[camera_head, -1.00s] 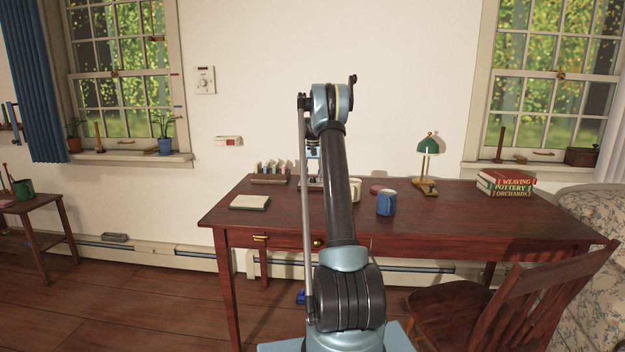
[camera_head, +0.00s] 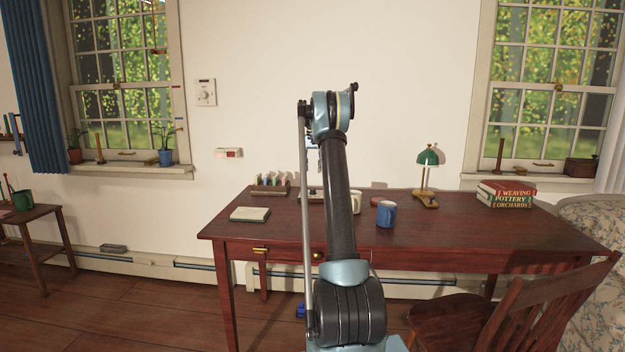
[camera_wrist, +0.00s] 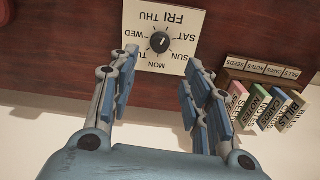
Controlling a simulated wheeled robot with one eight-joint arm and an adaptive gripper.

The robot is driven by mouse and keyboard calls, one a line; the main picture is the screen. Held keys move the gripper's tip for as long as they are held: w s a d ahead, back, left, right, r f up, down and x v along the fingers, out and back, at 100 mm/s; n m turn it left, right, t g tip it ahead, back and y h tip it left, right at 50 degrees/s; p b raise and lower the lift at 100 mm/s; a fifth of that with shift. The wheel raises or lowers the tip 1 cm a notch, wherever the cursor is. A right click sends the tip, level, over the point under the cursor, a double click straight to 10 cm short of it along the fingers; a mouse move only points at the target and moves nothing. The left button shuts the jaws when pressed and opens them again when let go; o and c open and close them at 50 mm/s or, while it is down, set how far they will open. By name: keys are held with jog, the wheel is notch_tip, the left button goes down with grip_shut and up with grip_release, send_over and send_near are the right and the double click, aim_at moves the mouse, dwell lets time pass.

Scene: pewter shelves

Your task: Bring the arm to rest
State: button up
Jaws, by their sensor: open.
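My gripper (camera_wrist: 160,68) shows in the wrist view with its blue-grey fingers spread apart and nothing between them. Beyond the fingertips is a cream day dial (camera_wrist: 183,22) with a black knob (camera_wrist: 159,42), lying on the dark red desk (camera_wrist: 70,40). The fingers look clear of the knob. In the head view my raised arm stands in front of the desk (camera_head: 430,232) and mostly hides the gripper behind it. Part of the dial (camera_head: 309,194) shows left of the arm.
A rack of labelled cards (camera_head: 269,186) and a notepad (camera_head: 250,214) are left of the arm. A wooden chair (camera_head: 510,305) is front right.

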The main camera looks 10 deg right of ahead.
jog(key=shift+r, duration=0.7)
